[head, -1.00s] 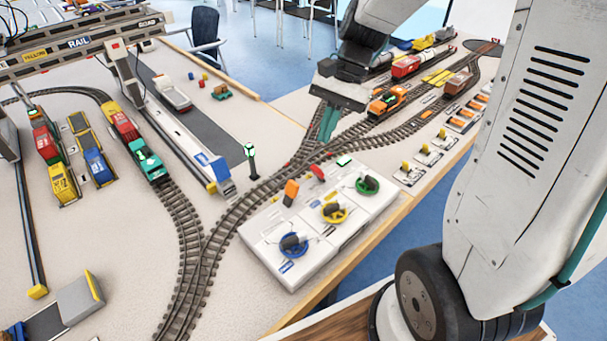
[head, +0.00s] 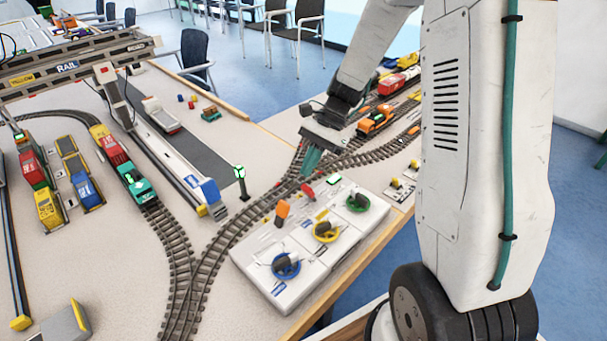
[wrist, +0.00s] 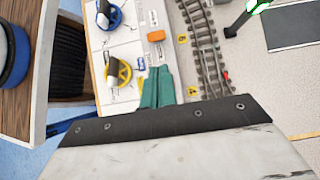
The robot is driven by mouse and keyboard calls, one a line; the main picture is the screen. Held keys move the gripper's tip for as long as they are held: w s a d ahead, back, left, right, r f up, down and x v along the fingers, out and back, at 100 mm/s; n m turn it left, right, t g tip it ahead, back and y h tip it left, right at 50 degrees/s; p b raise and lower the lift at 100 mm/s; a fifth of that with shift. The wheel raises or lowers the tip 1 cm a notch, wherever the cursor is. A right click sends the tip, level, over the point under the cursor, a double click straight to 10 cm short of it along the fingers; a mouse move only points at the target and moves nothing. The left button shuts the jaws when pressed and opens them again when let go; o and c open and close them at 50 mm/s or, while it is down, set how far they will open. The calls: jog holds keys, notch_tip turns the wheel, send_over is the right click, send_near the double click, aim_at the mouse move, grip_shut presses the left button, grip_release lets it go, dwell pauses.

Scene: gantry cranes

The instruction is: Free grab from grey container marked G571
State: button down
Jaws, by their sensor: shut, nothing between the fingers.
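No G571 marking is readable, and I cannot pick out a grey container or its grab with certainty. The crane (head: 75,67) spans the left side, with a grey trolley (head: 107,74) on its beam. My gripper (head: 310,162) is shut and empty, pointing down just beyond the box's far edge. In the wrist view its teal fingers (wrist: 157,88) cover part of the box.
Railway tracks (head: 235,225) curve past the box's far side. A signal post with a green light (head: 241,178) stands beyond them. An orange locomotive (head: 375,120) stands on the track behind my gripper. The wooden table edge (head: 340,300) runs along the near side.

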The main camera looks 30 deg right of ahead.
aim_at(281, 216)
jog(key=x, duration=0.8)
jog(key=shift+a+f, duration=0.1)
jog(key=shift+f, duration=0.05)
